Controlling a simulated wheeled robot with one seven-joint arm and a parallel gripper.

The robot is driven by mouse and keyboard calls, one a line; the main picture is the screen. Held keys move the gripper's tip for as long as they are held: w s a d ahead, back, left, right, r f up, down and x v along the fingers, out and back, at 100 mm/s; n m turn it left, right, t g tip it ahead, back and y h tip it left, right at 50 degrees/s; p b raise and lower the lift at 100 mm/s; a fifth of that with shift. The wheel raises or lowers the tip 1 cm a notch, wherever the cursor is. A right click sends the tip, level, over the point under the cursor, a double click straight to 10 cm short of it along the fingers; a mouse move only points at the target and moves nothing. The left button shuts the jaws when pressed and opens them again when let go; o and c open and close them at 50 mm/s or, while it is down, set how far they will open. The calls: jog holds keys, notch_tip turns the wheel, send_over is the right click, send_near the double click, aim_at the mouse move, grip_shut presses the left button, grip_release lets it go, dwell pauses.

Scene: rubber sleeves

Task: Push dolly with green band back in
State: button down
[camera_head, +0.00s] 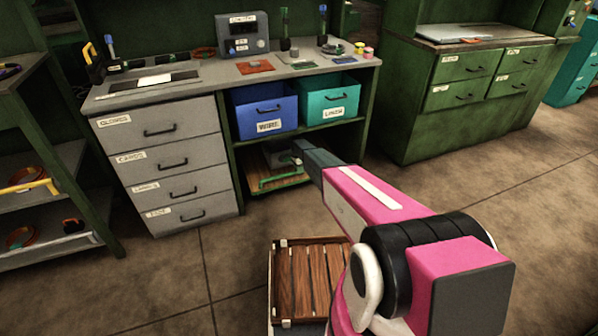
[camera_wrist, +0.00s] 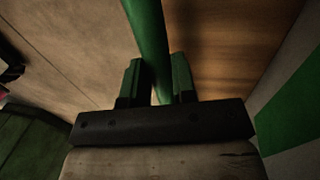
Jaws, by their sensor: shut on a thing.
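The dolly (camera_head: 290,183) is a low wooden deck with a green bar, under the workbench in the open bay below the bins. In the wrist view its wooden deck (camera_wrist: 225,45) lies at the right and its green bar (camera_wrist: 149,35) runs down between my fingers. My gripper (camera_wrist: 157,80) is shut on this green bar. In the head view, my arm reaches into the bay from the right and its dark end hides part of the dolly. The dolly's far end and wheels are not clear.
Grey drawers (camera_head: 165,165) stand left of the bay. A blue bin (camera_head: 266,108) and a teal bin (camera_head: 328,100) sit on the shelf above. A slatted wooden platform (camera_head: 310,280) is in front, close to me. Floor is clear between bench and platform.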

jog(key=shift+w+a, duration=0.1)
jog(key=shift+w, duration=0.25)
jog(key=c, duration=0.9)
grip_release()
jog(key=s+d, duration=0.3)
jog(key=s, duration=0.7)
jog(key=s+d, duration=0.3)
jog(key=s, duration=0.7)
jog(key=s+d, duration=0.3)
jog(key=s, duration=0.7)
jog(key=shift+d, duration=0.35)
